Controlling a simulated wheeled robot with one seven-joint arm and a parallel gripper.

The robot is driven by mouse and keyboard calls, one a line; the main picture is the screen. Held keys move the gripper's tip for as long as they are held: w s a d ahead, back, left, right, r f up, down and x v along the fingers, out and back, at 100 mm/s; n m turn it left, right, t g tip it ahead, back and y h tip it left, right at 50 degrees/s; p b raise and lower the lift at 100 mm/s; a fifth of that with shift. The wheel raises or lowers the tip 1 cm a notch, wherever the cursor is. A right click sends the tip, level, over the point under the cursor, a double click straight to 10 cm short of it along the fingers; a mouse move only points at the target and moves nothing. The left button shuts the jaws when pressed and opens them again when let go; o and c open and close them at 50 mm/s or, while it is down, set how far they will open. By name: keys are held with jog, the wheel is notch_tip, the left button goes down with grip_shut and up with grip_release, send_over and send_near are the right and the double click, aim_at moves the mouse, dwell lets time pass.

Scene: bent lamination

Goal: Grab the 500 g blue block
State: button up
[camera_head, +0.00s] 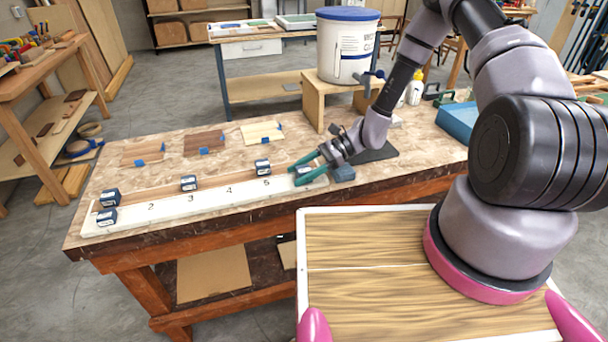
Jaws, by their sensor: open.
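Several small dark blue blocks with white labels stand along a numbered white strip (175,207). Two are at its left end, one behind (109,197) and one in front (106,217). Others stand near the 3 (189,183) and near the 5 (263,167). My gripper (295,176) has teal fingers and is open at the strip's right end. Another labelled block (303,170) shows between the fingers, partly hidden; I cannot tell whether they touch it. A plain blue block (344,173) sits just right of the gripper. The weights on the labels are too small to read.
The strip lies on a workbench (230,222). Wood samples with blue clips (204,142) lie behind it. A white bucket with a blue lid (346,45) stands on a wooden stand at the back. A blue bin (458,122) is at the right. The bench's front left is clear.

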jog(key=shift+x, duration=0.95)
jog(key=shift+c, duration=0.3)
grip_shut()
